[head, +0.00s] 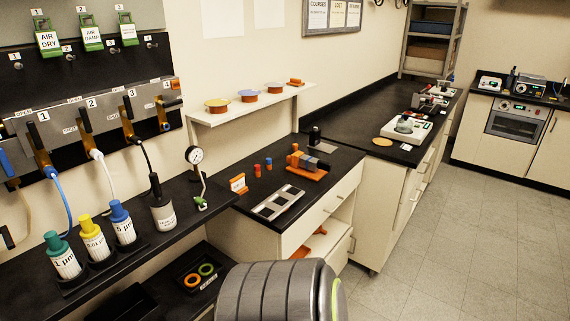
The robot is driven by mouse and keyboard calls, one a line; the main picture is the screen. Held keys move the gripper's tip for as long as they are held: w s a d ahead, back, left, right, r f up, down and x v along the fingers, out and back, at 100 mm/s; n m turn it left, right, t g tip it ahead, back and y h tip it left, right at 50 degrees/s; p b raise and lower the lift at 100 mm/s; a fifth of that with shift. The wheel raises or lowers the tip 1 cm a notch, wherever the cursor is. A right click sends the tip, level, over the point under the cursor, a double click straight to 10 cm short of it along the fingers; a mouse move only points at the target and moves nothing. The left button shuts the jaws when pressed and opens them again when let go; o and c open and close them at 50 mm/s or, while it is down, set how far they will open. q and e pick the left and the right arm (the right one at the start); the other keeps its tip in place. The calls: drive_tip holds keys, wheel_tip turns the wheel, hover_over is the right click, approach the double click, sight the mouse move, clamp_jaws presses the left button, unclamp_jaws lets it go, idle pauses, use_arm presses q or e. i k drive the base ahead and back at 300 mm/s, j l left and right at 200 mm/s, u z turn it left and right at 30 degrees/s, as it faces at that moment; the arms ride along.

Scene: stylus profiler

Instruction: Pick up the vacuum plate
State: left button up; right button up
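I cannot tell for sure which thing is the vacuum plate. A flat silver plate (278,201) with dark rectangular patches lies on the low black counter in the middle of the head view. Round pieces also lie on the white wall shelf: an orange-yellow one (217,104), a bluish one (249,96) and an orange one (274,88). A flat tan disc (382,142) lies on the far counter. Neither gripper is in view. A grey ribbed part of my own body fills the bottom middle.
An orange rack (307,163), small red and blue pieces and an orange sign (238,184) stand near the silver plate. Labelled bottles (96,243) and a pressure gauge (194,157) stand on the left bench. A white instrument (405,129) sits on the far counter. The floor (430,240) at right is clear.

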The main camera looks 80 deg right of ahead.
sight(268, 209)
drive_tip(key=z, duration=2.65)
drive_tip(key=i+l, duration=0.15)
drive_tip(key=u, duration=0.05)
